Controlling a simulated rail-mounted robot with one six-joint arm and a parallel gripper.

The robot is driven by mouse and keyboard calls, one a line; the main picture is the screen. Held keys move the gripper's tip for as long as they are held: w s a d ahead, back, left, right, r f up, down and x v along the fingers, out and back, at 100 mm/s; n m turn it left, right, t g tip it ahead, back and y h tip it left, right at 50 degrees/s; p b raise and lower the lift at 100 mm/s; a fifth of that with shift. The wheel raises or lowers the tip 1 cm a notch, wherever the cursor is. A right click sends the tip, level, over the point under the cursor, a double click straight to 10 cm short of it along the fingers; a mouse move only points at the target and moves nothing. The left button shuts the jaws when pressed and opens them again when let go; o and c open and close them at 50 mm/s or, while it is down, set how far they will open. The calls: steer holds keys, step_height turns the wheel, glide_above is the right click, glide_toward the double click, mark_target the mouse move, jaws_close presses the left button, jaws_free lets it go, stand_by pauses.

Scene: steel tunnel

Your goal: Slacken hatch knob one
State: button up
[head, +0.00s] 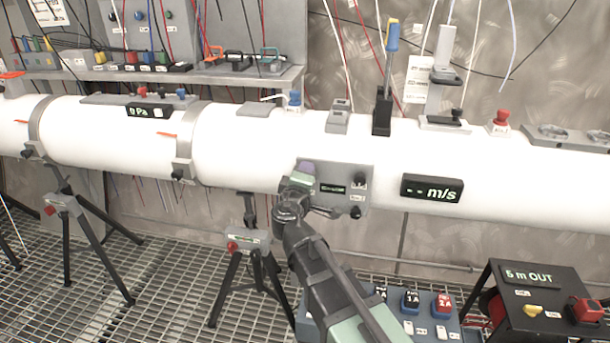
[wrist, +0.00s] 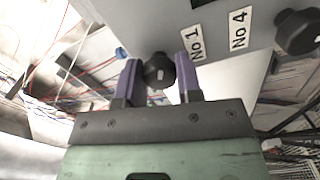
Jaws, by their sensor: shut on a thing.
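The hatch is a grey plate (head: 345,172) on the front of the white tube, with a small green-lit display (head: 333,188). Hatch knob one (wrist: 158,72) is a black knob beside the label "No 1" (wrist: 191,42) in the wrist view. My gripper (wrist: 158,78) has its two purple fingers on either side of this knob, shut on it. In the head view my gripper (head: 303,170) is at the plate's left end and hides the knob.
Another black knob (wrist: 298,32) stands near the label "No 4" (wrist: 240,30). Two more black knobs show at the plate's right, an upper one (head: 360,180) and a lower one (head: 356,212). An m/s display (head: 432,188) is further right. A tripod (head: 247,245) stands below left.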

steer(key=n, duration=0.4)
steer(key=shift+n, duration=0.3)
steer(key=n, duration=0.3)
steer(key=shift+n, duration=0.4)
steer(key=n, duration=0.4)
steer(key=shift+f, duration=0.1)
steer(key=shift+n, duration=1.8)
steer(key=shift+d, duration=0.1)
steer(key=o, duration=0.9)
steer(key=shift+o, duration=0.2)
